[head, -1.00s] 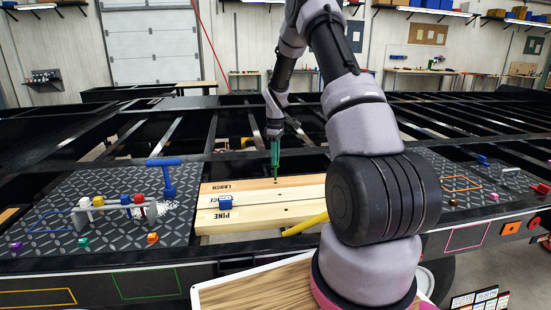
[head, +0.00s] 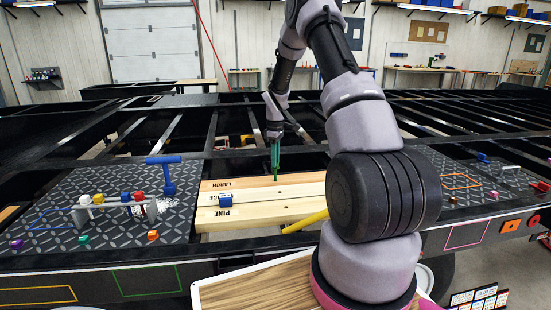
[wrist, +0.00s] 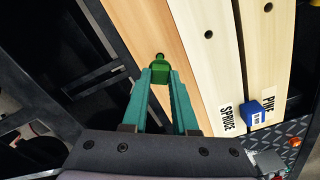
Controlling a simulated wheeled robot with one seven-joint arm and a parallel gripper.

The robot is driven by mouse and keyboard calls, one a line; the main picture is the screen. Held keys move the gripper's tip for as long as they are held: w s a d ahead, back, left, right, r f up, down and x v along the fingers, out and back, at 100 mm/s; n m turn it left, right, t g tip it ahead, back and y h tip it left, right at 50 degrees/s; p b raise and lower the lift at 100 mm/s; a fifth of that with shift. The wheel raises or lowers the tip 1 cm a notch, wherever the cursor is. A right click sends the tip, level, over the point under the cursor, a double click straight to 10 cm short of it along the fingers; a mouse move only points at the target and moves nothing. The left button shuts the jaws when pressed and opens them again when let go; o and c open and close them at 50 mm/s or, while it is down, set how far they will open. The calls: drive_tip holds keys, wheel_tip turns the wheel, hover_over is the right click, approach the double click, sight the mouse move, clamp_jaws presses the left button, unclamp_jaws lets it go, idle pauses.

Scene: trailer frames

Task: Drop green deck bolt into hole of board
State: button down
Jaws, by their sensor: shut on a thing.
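My gripper (head: 275,163) is shut on the green deck bolt (wrist: 159,66), with its teal fingers on either side of it. In the head view the bolt points down over the far board, labelled LARCH (head: 290,181). In the wrist view the bolt's green body shows at the fingertips, over the orange-toned board (wrist: 150,22). I cannot tell whether its tip touches the board or enters a hole. The SPRUCE board (wrist: 195,50) and the PINE board (wrist: 258,45) lie alongside, each with a dark hole visible in the wrist view.
A blue block (head: 225,201) sits on the boards near their labels. A yellow bar (head: 306,222) lies at the near side. At left, a dark plate (head: 60,195) carries a rack of coloured pieces (head: 105,200) and a blue T-handled tool (head: 165,175). Open frame gaps lie behind the boards.

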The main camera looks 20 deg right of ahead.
sight(275, 181)
drive_tip(key=shift+f, duration=2.7)
drive_tip(key=c, duration=0.6)
unclamp_jaws()
wheel_tip(275, 181, up, 11)
drive_tip(key=shift+f, duration=0.15)
